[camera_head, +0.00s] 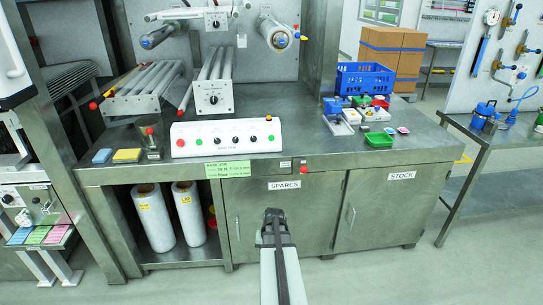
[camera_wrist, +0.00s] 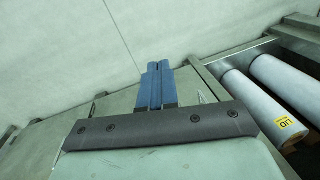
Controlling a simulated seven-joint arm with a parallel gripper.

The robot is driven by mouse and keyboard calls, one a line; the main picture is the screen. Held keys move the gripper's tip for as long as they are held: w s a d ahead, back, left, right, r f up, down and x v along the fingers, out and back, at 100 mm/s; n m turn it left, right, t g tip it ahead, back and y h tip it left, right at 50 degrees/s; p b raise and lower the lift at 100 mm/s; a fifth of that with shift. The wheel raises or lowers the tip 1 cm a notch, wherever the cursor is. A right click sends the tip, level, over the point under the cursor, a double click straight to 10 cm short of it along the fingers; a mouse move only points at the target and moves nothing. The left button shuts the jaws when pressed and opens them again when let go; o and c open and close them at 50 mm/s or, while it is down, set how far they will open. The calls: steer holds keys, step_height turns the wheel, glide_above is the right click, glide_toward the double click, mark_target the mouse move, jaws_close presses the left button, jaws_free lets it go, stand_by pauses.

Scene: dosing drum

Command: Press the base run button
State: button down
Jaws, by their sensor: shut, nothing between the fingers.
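A white control box (camera_head: 226,147) stands at the front of the steel bench in the head view. It carries a red button at its left end and several small dark, green and white controls; their lettering is too small to read. A single red button (camera_head: 303,170) sits on the bench's front edge. I cannot tell which one is the base run button. My gripper (camera_head: 274,214) is below and in front of the bench edge, before the SPARES door, apart from every button. In the wrist view its blue fingers (camera_wrist: 156,68) are shut together, empty.
A green card (camera_head: 228,170) hangs at the bench's front edge. Blue and yellow pads (camera_head: 127,155) lie left of the box. A green tray (camera_head: 379,139) and blue crate (camera_head: 364,80) stand to the right. White rolls (camera_head: 154,218) stand on the shelf below. The floor in front is clear.

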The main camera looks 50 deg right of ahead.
mark_target(271, 138)
steer(key=w+d+r+m+t+h, duration=0.1)
steer(key=w+d+r+m+t, duration=0.15)
steer(key=d+r, duration=0.7)
steer(key=w+d+r+m+t+h, duration=0.1)
steer(key=w+d+r+t, duration=0.15)
steer(key=d+r, duration=0.7)
steer(key=w+d+r+m+t, duration=0.1)
steer(key=w+d+r+t, duration=0.2)
steer(key=r, duration=0.6)
steer(key=w+d+r+m+t, duration=0.1)
steer(key=w+d+r+t, duration=0.2)
steer(key=w+r+t, duration=0.3)
step_height(271, 138, up, 3)
steer(key=shift+m+y, duration=0.3)
steer(key=shift+m, duration=0.05)
steer(key=shift+d, duration=0.15)
steer(key=shift+w+d+f, duration=2.5)
steer(key=shift+w+f, duration=0.05)
steer(key=shift+w+d+f, duration=0.25)
